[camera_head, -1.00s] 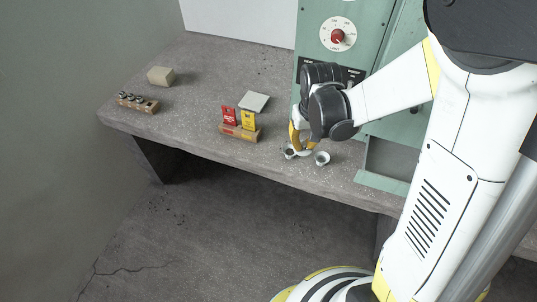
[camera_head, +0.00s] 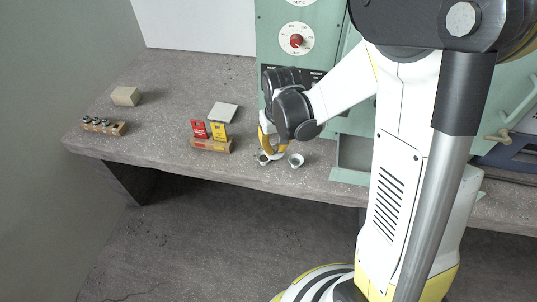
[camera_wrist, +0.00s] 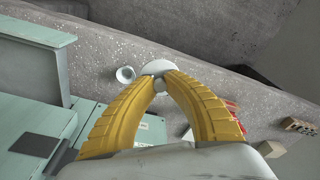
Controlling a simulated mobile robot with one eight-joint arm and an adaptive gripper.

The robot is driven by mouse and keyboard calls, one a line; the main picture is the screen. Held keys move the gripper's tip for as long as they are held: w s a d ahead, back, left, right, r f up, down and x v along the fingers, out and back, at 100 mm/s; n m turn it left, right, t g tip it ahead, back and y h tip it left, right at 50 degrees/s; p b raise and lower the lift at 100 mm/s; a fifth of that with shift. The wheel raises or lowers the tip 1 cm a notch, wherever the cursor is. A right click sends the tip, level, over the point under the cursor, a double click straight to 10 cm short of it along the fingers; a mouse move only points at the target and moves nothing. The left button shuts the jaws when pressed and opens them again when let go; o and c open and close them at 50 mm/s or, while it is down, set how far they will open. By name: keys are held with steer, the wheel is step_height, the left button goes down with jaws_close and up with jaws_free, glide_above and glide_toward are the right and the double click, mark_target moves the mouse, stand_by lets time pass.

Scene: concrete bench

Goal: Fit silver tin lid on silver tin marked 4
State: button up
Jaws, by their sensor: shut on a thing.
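My gripper (camera_head: 268,152) is low over the front of the concrete bench. In the wrist view its curved yellow fingers (camera_wrist: 160,76) close on a pale, round piece (camera_wrist: 157,67), which looks like the silver tin lid; the fingertips partly hide it. A small silver cup-shaped tin (camera_head: 296,160) stands upright and open just right of the gripper. It also shows left of the fingertips in the wrist view (camera_wrist: 125,74). Another small silver round thing (camera_head: 262,158) shows at the fingertips in the head view, partly hidden. I cannot read any number on the tins.
A wooden holder (camera_head: 212,145) with red and yellow packets stands to the left, with a grey tile (camera_head: 223,112) behind. Further left are a block with several silver pegs (camera_head: 103,126) and a beige block (camera_head: 125,96). A green cabinet (camera_head: 285,65) rises behind the gripper.

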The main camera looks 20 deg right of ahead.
steer(key=w+f+p, duration=0.2)
steer(key=w+f, duration=0.2)
steer(key=w, duration=0.3)
glide_toward(264, 157)
steer(key=shift+w+f+p, duration=0.3)
steer(key=shift+p, duration=0.1)
steer(key=shift+f+b, duration=1)
steer(key=shift+f, duration=1.25)
steer(key=shift+f+b, duration=0.85)
steer(key=shift+b, duration=0.25)
steer(key=o, duration=0.8)
steer(key=shift+c, duration=0.2)
